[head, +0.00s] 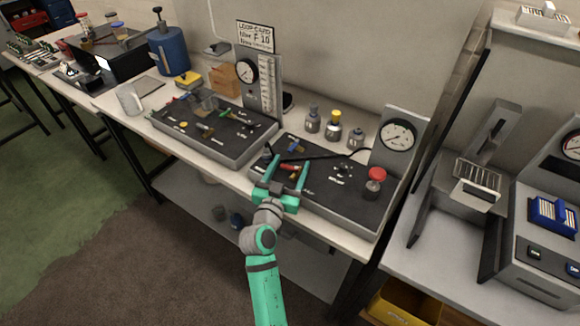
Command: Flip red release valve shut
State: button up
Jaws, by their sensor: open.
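My gripper (287,166) is open over the near left part of the right-hand black panel (330,203). Its two green fingers point away from me, toward the wall. A small red lever (289,167) lies on the panel and shows between the fingers, lying roughly crosswise. I cannot tell whether a finger touches it. A blue lever (294,147) sits just beyond the fingertips. A red round knob (376,174) stands upright on the panel's right side. The gripper's body hides part of the panel's near edge.
A dial gauge (398,135) stands behind the panel on the right. Several small bottles (334,127) stand along the wall. A second black panel (213,125) with a gauge board (262,85) is to the left. A white mug (130,100) stands farther left.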

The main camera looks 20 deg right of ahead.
jog(key=c, duration=1)
jog(key=shift+c, duration=0.2)
jog(key=shift+w+h, duration=0.1)
jog(key=shift+h, duration=0.2)
jog(key=shift+w+m+g+h, duration=0.15)
jog(key=shift+m+g+h, duration=0.75)
jog(key=shift+m+g, duration=0.15)
jog(key=shift+d+m+g+h, duration=0.2)
jog(key=shift+m+g+h, duration=0.4)
jog(key=shift+g, duration=0.15)
jog(key=shift+a, duration=0.1)
jog(key=o, duration=1)
jog(key=shift+o, duration=0.2)
